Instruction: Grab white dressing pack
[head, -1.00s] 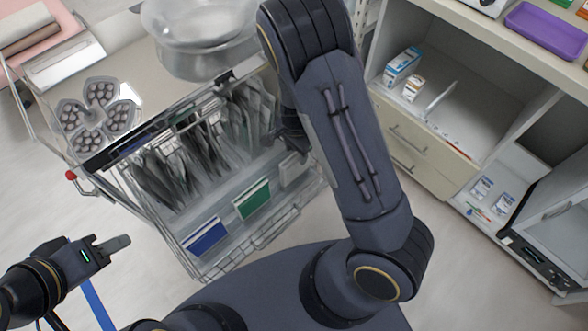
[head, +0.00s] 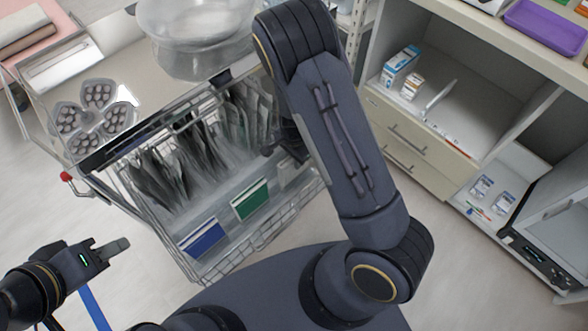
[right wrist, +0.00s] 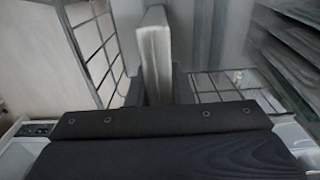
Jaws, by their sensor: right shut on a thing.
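The white dressing pack (right wrist: 154,58) stands upright between the fingers of my right gripper (right wrist: 156,88) in the right wrist view. That gripper is shut on it. In the head view my right gripper (head: 284,150) is at the right end of the wire cart, mostly hidden behind my own arm. A pale piece of the pack (head: 293,172) shows just below it there. My left gripper (head: 112,248) is at the lower left, off the cart and holding nothing visible. It is seen edge-on, so its opening is unclear.
The wire cart (head: 235,265) holds several grey packets (head: 165,180), a blue pack (head: 202,238) and a green pack (head: 250,200). Shelves with drawers (head: 420,150) are at the right.

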